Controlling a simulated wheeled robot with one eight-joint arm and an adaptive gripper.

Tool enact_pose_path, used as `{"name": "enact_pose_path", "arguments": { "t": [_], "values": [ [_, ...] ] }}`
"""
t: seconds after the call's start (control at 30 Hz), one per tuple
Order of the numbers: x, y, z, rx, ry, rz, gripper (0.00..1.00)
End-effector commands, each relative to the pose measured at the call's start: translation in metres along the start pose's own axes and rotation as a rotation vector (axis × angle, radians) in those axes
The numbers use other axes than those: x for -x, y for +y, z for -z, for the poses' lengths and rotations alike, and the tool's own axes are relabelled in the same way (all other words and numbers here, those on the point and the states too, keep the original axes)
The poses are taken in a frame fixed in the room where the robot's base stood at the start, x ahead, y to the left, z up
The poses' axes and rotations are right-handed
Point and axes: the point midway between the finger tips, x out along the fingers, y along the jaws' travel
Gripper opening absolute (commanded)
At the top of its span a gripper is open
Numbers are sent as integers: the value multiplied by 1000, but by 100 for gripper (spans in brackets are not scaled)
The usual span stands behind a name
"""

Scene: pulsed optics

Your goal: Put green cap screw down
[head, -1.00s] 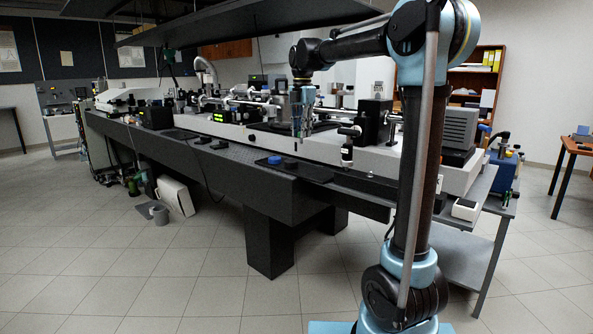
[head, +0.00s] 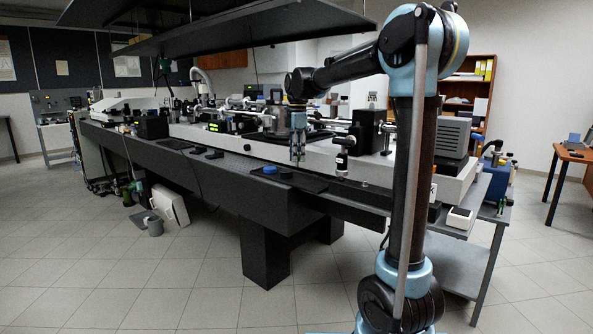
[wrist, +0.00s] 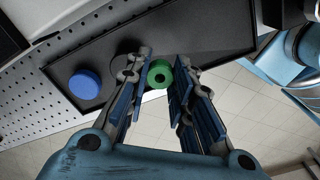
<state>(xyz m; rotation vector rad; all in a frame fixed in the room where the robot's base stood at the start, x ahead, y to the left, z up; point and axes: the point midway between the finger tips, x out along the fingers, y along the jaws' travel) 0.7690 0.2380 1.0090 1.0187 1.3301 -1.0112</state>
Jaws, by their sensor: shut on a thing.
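The green cap screw (wrist: 159,73) shows in the wrist view as a round green piece with a dark centre. My gripper (wrist: 161,82) is shut on it, with the fingertips on either side. In the head view my gripper (head: 297,158) points down, over or near the bench edge. I cannot make out the green cap screw there. A black tray (wrist: 215,38) lies below and beyond the fingertips in the wrist view. Whether the screw touches the tray is unclear.
A blue cap (wrist: 84,83) sits on the tray's left part, also seen in the head view (head: 270,169). A dark round piece (wrist: 124,66) lies beside it, partly behind a finger. A post-mounted optic (head: 342,160) stands right of my gripper. The tray's right part is bare.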

Motion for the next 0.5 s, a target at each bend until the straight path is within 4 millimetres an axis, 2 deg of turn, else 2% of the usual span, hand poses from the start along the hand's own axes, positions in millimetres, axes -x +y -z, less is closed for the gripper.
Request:
{"name": "enact_pose_path", "arguments": {
  "t": [0.23, 0.5],
  "values": [
    [-16, 0, 0, 1, 0, 0, 0],
    [-48, 0, 0, 2, 0, 0, 0]
  ]
}}
